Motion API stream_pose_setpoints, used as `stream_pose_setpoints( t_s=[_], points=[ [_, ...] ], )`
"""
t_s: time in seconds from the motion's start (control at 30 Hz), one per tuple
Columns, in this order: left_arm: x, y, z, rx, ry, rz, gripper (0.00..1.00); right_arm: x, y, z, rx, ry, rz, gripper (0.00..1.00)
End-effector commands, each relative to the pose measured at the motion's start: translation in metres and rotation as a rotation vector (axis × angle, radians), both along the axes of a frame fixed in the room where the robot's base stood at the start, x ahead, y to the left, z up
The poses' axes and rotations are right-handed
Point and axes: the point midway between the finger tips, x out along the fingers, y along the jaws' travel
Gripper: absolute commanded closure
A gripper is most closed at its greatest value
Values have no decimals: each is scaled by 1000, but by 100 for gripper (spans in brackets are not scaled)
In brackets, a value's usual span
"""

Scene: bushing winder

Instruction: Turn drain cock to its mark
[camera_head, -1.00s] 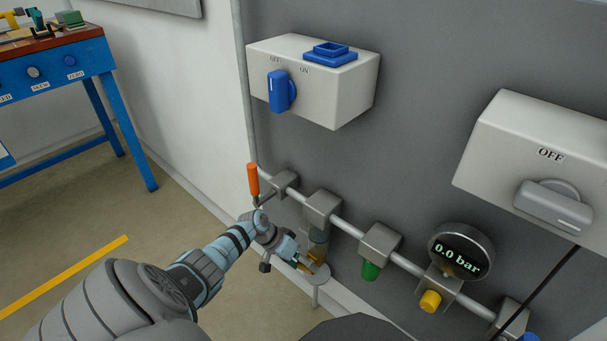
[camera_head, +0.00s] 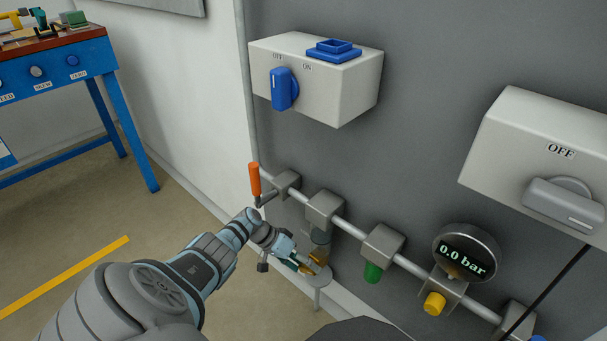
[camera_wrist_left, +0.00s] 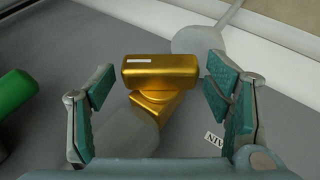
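The drain cock is a gold bar handle (camera_wrist_left: 160,71) on a gold body, with a small white line at one end of the bar. In the left wrist view it lies crosswise between the two fingers of my left gripper (camera_wrist_left: 163,90). The fingers are open, with a gap on either side of the bar. A white label (camera_wrist_left: 215,141) with partly hidden dark letters lies beside the right finger. In the head view my left gripper (camera_head: 306,264) is low under the filter bowl (camera_head: 320,240), largely covering the cock. My right gripper is not in view.
A pipe with grey blocks crosses the panel above the gripper. A green knob (camera_head: 372,271), a yellow knob (camera_head: 434,303) and a gauge (camera_head: 466,252) reading 0.0 bar are to the right. An orange-handled lever (camera_head: 254,179) stands close above my left wrist.

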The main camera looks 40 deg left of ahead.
Motion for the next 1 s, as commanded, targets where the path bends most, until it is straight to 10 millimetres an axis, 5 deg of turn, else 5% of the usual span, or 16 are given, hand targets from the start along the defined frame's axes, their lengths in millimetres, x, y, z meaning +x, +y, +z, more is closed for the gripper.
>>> stream_pose_setpoints(
  t_s=[0.37,0.73,1.0],
  points=[
    [-2,4,2,3,0,2,22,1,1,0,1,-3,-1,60],
    [-27,37,51,4,1,-1,22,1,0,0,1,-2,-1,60],
    [-30,40,56,0,0,0,22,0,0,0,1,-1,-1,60]
  ],
)
